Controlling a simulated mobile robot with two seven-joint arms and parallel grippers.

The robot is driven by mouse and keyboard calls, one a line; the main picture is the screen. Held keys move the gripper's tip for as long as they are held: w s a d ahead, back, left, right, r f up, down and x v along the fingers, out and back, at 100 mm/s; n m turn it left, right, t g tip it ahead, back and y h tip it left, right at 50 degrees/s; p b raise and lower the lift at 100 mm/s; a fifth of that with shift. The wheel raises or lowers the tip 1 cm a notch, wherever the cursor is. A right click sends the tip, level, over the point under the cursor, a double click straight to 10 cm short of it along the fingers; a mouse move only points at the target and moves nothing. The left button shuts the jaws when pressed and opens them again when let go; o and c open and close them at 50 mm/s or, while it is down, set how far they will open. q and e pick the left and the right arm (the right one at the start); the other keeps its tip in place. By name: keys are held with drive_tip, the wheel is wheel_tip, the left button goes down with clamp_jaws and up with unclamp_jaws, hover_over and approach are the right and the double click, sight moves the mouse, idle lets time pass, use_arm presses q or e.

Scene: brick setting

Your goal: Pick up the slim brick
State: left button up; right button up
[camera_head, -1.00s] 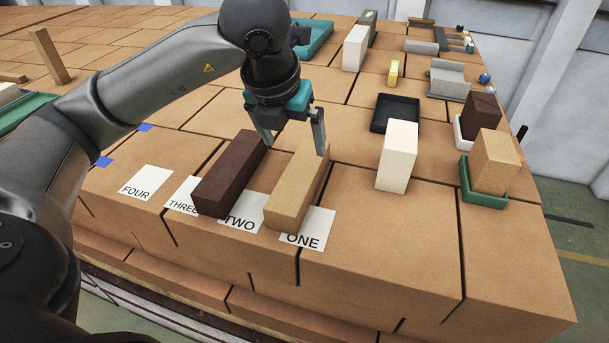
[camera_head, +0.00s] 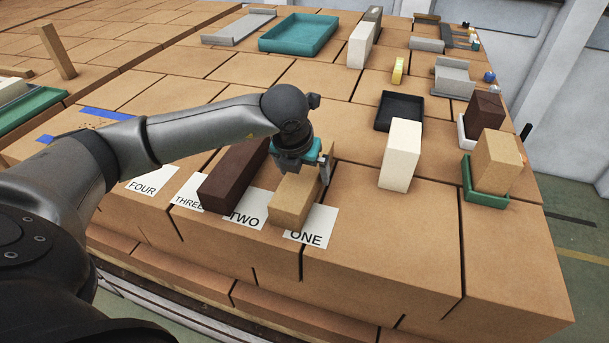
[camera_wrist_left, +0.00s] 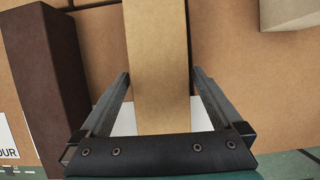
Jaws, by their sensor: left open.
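A slim tan brick (camera_head: 292,205) lies lengthwise on the brick surface, its near end by the cards marked ONE and TWO. A dark brown brick (camera_head: 233,177) lies beside it to the left. My left gripper (camera_head: 302,172) is low over the far part of the tan brick and hides that part. In the left wrist view the tan brick (camera_wrist_left: 158,60) runs between the two open fingers (camera_wrist_left: 161,80), with a gap on each side. The dark brown brick (camera_wrist_left: 45,80) is left of the fingers. My right gripper is not in view.
A white upright brick (camera_head: 400,155) stands to the right, near a black tray (camera_head: 385,122). A tan brick (camera_head: 497,162) stands in a green tray (camera_head: 486,200) farther right. The cards marked ONE (camera_head: 316,233) and FOUR (camera_head: 143,187) lie near the front edge.

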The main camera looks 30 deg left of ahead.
use_arm(q)
drive_tip(key=shift+w+f, duration=0.2)
drive_tip(key=shift+f, duration=0.35)
clamp_jaws()
idle(0.5)
drive_tip(key=shift+r, duration=0.15)
